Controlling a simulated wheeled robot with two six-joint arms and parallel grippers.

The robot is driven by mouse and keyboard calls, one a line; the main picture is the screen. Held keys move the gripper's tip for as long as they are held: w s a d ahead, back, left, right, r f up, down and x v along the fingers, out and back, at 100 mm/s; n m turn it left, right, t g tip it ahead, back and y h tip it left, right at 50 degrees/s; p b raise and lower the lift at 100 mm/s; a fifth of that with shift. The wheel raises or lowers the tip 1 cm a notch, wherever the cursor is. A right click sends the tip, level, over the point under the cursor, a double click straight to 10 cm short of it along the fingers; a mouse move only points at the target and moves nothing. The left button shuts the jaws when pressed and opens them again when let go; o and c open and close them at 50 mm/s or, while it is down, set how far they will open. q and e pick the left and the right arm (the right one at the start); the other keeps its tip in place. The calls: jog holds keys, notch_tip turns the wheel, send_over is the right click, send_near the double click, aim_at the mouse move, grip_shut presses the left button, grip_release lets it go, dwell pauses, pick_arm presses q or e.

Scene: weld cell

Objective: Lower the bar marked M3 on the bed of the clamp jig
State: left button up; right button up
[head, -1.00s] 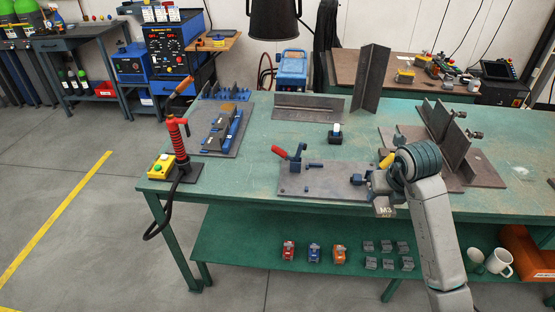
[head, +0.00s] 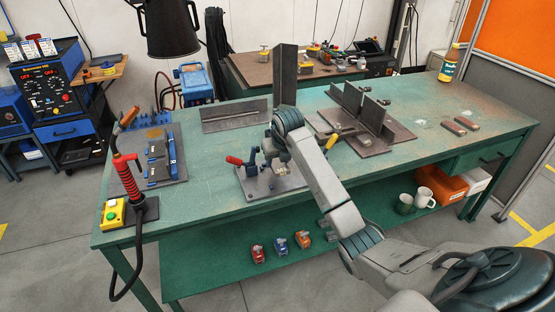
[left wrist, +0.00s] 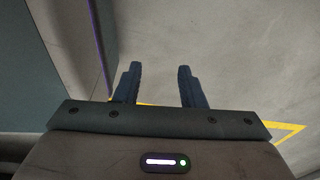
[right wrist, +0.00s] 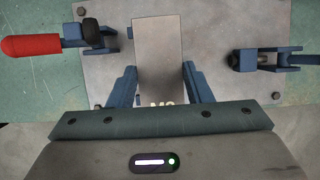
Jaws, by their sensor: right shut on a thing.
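The clamp jig's plate (right wrist: 225,25) lies on the green table and shows in the head view (head: 288,184), partly covered by my right arm. My right gripper (right wrist: 160,75) is shut on the grey bar marked M3 (right wrist: 158,45); the marking is partly cut off by the gripper body. The bar lies over the middle of the jig, between the red-handled clamp (right wrist: 85,38) at left and a blue clamp (right wrist: 270,59) at right. The bar hides the bed, and I cannot tell whether it touches. My left gripper (left wrist: 158,72) is open and empty, over the floor.
A steel angle piece (head: 285,75) stands behind my right arm. A plate with upright fins (head: 375,138) stands to the right. The table's right end is mostly clear.

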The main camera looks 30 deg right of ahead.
aim_at(278, 165)
jog(key=shift+a+f, duration=0.15)
jog(key=shift+f, duration=0.1)
jog(key=shift+f+b, duration=0.35)
jog(key=shift+b, duration=0.2)
jog(key=shift+f+b, duration=0.35)
jog(key=shift+f, duration=0.1)
jog(key=shift+f+b, duration=0.35)
jog(key=shift+f, duration=0.1)
pick_arm(q)
jog(key=w+r, duration=0.3)
jog(key=w, duration=0.3)
jog(key=shift+w+d+r, duration=0.2)
jog(key=shift+w+r, duration=0.1)
jog(key=shift+w, duration=0.05)
pick_arm(e)
jog(key=shift+f, duration=0.3)
pick_arm(q)
jog(key=shift+w, duration=0.2)
jog(key=shift+w+d, duration=0.1)
jog(key=shift+w, duration=0.05)
pick_arm(e)
jog(key=shift+f, duration=0.1)
